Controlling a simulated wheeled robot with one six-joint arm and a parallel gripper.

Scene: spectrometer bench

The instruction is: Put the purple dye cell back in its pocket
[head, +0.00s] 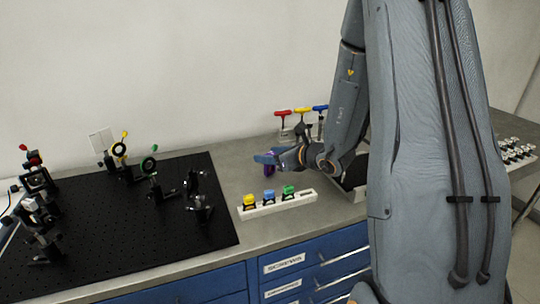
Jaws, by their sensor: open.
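The purple dye cell (269,170) shows as a small dark purple shape directly under and beside my gripper (268,158), which partly hides it. My gripper is open, with its jaws at the cell; I cannot tell whether they touch it or whether the cell rests on the bench. The white cell rack (272,209) lies in front of it, holding a yellow cell (249,201), a blue cell (269,196) and a green cell (288,192). A dark pocket (306,193) at the rack's right end looks empty.
A black optical breadboard (120,250) with several mounts stands to the left. Red, yellow and blue-handled tools (301,112) stand behind my gripper. A light-walled box (356,190) is to the right, beside my arm. Grey bench top is free between breadboard and rack.

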